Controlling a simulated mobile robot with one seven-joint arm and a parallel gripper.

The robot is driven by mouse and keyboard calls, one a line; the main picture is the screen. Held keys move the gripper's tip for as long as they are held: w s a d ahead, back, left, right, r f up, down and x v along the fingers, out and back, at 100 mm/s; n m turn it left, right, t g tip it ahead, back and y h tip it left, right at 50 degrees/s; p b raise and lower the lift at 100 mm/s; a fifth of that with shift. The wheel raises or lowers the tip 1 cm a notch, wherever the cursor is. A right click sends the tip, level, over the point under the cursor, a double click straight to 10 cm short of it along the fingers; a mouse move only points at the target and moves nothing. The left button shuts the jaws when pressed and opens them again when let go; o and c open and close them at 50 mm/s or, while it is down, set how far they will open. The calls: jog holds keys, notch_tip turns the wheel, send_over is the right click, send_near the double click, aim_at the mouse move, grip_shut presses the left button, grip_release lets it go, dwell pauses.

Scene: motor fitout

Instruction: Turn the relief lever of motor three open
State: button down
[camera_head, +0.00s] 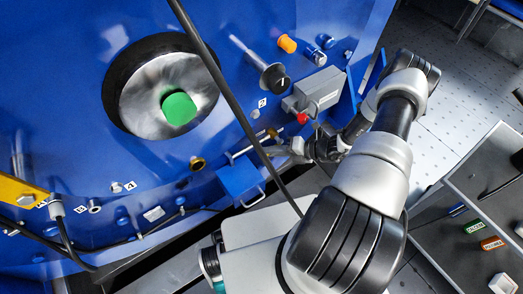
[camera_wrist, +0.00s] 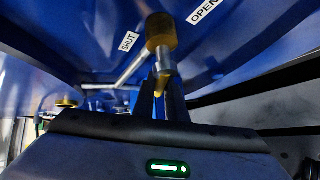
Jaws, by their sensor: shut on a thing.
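The relief lever is a pale metal rod (camera_wrist: 133,69) with a brass-yellow knob (camera_wrist: 160,31) at its end. The knob stands between a SHUT label (camera_wrist: 128,41) on the left and an OPEN label (camera_wrist: 204,10) on the right in the wrist view. My gripper (camera_wrist: 160,88) is shut on the lever's end, just below the knob in the picture. In the head view my gripper (camera_head: 277,151) reaches the blue motor housing (camera_head: 60,80) from the right. The lever is small there and partly covered by the gripper and a black cable.
A black cable (camera_head: 222,85) crosses the head view in front of the housing. A grey box (camera_head: 316,92) with a red knob (camera_head: 302,118) sits just above my gripper. A blue box with a handle (camera_head: 240,181) is below left. A dark trolley (camera_head: 455,240) stands at right.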

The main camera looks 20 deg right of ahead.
jog(key=shift+w+d+f+n+h+p, duration=0.1)
jog(key=shift+d+f+n+h+p, duration=0.2)
jog(key=shift+n+h+p, duration=0.4)
jog(key=c, duration=1.8)
grip_release()
jog(key=p+v, duration=0.2)
jog(key=v, duration=1.5)
jog(key=shift+s, duration=0.25)
jog(key=shift+r, duration=0.1)
